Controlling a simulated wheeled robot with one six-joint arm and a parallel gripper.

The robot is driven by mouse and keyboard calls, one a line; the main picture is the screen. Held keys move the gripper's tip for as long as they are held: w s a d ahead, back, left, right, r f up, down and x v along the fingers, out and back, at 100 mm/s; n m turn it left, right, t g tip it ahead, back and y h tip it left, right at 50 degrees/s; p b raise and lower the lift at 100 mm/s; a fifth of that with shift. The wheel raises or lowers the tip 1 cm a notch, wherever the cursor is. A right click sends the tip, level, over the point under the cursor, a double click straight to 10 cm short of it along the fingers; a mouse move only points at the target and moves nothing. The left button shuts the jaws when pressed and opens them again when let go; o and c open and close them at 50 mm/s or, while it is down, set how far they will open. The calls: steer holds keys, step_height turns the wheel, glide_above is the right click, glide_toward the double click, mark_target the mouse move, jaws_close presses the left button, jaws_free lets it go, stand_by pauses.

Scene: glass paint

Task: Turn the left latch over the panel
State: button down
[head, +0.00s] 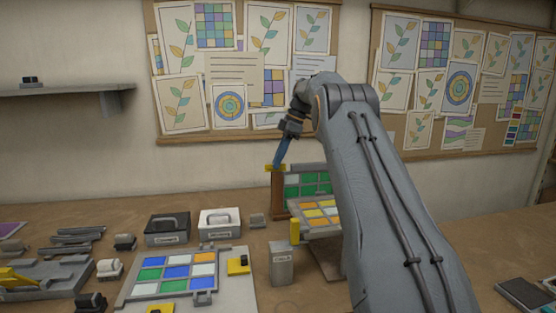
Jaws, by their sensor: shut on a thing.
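My gripper (279,164) points down at the top of a brown post, its tips at a yellow piece (271,168), shut on it. I take this piece to be the left latch. The post (278,193) stands at the left edge of an upright panel (306,185) with green panes in a grey frame. In front of it is a sloped panel (320,211) with yellow and orange panes. My arm hides the right side of both panels. The fingertips are too small to show the exact grip.
A flat panel (176,272) with blue, green, white and orange panes lies front left. A yellow upright piece (295,231) and a grey box (281,264) stand near the sloped panel. Dark (167,229) and white (220,222) boxes sit behind. Pinboards hang on the wall.

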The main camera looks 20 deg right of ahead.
steer(key=shift+n, duration=0.6)
steer(key=c, duration=1.8)
jaws_free()
steer(key=shift+w, duration=0.1)
steer(key=shift+c, duration=0.2)
